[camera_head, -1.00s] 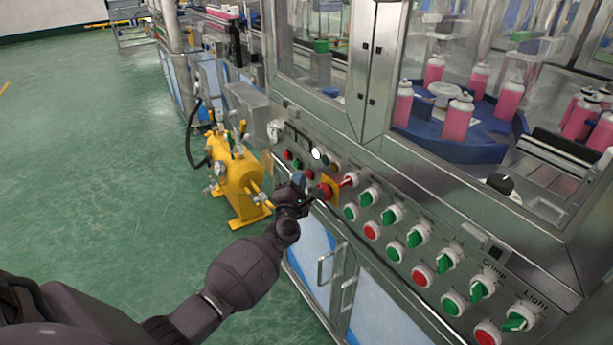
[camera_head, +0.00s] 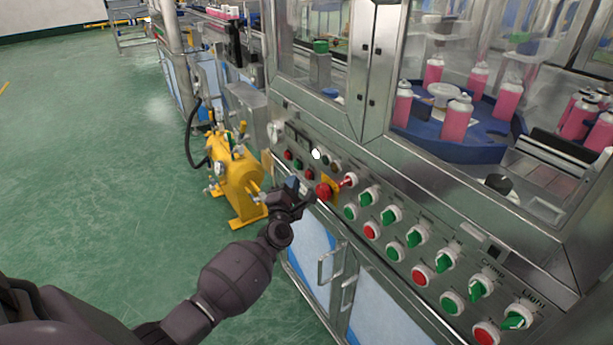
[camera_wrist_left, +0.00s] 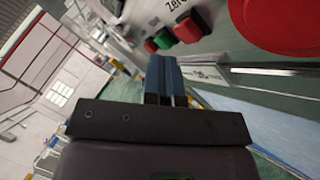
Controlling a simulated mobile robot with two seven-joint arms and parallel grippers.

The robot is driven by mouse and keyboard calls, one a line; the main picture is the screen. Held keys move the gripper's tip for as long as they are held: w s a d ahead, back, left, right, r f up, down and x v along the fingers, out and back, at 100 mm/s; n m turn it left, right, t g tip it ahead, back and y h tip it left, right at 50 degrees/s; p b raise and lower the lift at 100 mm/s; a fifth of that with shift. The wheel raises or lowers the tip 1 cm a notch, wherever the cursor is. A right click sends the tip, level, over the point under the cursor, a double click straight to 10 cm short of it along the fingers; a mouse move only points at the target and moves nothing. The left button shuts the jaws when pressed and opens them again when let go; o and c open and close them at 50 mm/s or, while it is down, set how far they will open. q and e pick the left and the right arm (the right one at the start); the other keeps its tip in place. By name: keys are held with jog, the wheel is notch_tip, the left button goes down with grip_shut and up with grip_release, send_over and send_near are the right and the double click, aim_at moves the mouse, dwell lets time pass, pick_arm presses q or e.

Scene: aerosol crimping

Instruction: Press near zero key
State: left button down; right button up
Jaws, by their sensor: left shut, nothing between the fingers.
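The "Zero" label (camera_wrist_left: 176,5) is partly readable in the left wrist view, above a red button (camera_wrist_left: 187,30). A green button (camera_wrist_left: 163,41) and another red button (camera_wrist_left: 150,46) sit beside it. In the head view this small group shows as a red button (camera_head: 310,174), a green button (camera_head: 298,164) and a red button (camera_head: 288,155). My left gripper (camera_head: 303,198) is shut and empty, just in front of the panel below this group. Its blue fingers (camera_wrist_left: 163,78) show together in the left wrist view, apart from the buttons. My right gripper is not in view.
A large red mushroom button (camera_head: 323,191) on a yellow plate is close right of my left gripper; it also fills the wrist view's upper right (camera_wrist_left: 275,25). Green and red knobs (camera_head: 390,215) run along the panel. A yellow machine (camera_head: 238,180) stands to the left.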

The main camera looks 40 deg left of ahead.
pick_arm(q)
jog(key=s, duration=0.1)
jog(key=s+a, duration=0.1)
jog(key=s, duration=0.2)
jog(key=shift+s+a+p, duration=0.1)
jog(key=shift+a+p, duration=0.2)
jog(key=shift+a, duration=0.1)
dwell(0.5)
